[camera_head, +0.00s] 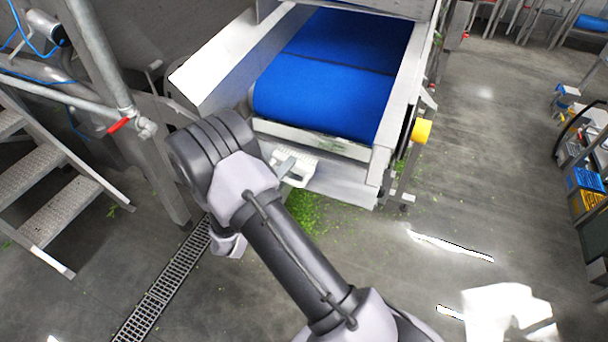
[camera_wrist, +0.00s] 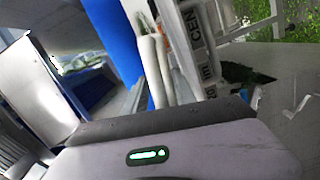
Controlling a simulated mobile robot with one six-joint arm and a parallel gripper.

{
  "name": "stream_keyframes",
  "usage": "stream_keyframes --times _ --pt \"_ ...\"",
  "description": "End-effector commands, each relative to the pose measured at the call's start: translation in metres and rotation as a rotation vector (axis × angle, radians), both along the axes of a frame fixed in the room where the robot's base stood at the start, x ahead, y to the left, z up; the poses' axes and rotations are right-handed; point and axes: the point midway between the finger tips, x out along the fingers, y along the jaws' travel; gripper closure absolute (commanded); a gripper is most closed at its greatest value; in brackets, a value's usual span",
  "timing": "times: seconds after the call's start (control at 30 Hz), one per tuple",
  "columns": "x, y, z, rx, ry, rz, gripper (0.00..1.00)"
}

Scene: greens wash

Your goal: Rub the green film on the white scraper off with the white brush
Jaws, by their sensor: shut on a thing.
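The white scraper (camera_head: 285,132) is a long bar across the lower front end of the blue belt. Green film (camera_head: 340,148) shows on its right part in the head view. The white brush (camera_head: 302,164) is just below and in front of the scraper, left of its middle. My gripper (camera_head: 284,168) is shut on the brush, partly hidden behind my arm. Whether the bristles touch the scraper cannot be told. In the wrist view my gripper's body fills the bottom, and a pale bar with a little green on it, probably the scraper (camera_wrist: 153,65), runs beside the blue belt.
The blue belt (camera_head: 330,85) lies between pale metal side walls, with a yellow part (camera_head: 421,131) at the right. Green scraps (camera_head: 312,212) lie on the floor below. Metal steps (camera_head: 60,190) and a pipe with a red handle (camera_head: 119,125) stand left. The floor at right is largely open.

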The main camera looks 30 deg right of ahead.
Motion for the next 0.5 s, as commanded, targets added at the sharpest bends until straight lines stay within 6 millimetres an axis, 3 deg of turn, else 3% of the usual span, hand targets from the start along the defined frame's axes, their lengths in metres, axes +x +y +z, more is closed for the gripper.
stream_keyframes --times 0.5 --pt "0.035 -0.044 0.0 -0.001 -0.001 0.003 1.0"
